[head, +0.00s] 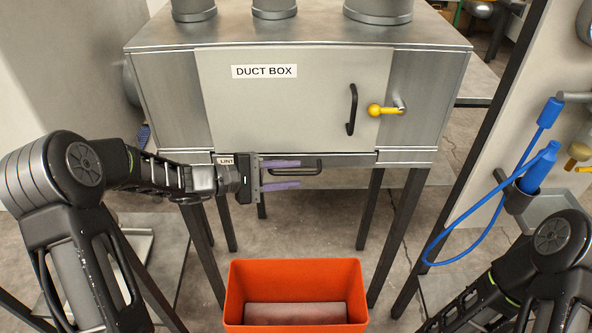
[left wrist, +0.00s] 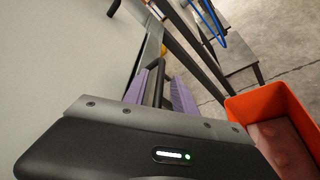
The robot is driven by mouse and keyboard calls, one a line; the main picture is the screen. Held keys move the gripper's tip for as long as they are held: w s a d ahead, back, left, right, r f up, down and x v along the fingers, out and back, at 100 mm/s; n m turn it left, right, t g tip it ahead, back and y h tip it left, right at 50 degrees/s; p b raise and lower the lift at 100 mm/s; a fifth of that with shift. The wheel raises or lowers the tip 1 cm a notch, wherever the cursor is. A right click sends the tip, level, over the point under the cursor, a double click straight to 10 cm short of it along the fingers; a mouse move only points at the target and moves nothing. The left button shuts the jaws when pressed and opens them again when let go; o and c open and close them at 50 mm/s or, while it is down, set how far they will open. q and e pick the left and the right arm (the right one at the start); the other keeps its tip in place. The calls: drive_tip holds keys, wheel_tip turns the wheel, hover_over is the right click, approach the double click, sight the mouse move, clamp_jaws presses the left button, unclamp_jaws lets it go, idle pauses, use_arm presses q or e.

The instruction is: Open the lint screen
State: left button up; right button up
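The lint screen's front (head: 350,160) is a narrow metal strip under the duct box, with a label starting "LINT" at its left, partly covered by my arm. It sits in line with the box front. Its black bar handle (head: 308,172) lies at the middle of the strip. My left gripper (head: 285,174) is open, its two purple fingers one above and one below the left part of the handle. In the left wrist view the fingers (left wrist: 168,93) stand apart with a dark bar between them. I cannot tell whether they touch it. My right gripper is out of view.
The duct box (head: 290,110) has a closed door with a black handle and a yellow-knobbed latch (head: 385,110). An orange bin (head: 295,265) stands on the floor below. A blue hose and nozzle (head: 540,165) hang at the right.

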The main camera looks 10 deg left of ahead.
use_arm(q)
drive_tip(key=shift+x, duration=0.9)
drive_tip(key=shift+c, duration=0.5)
clamp_jaws()
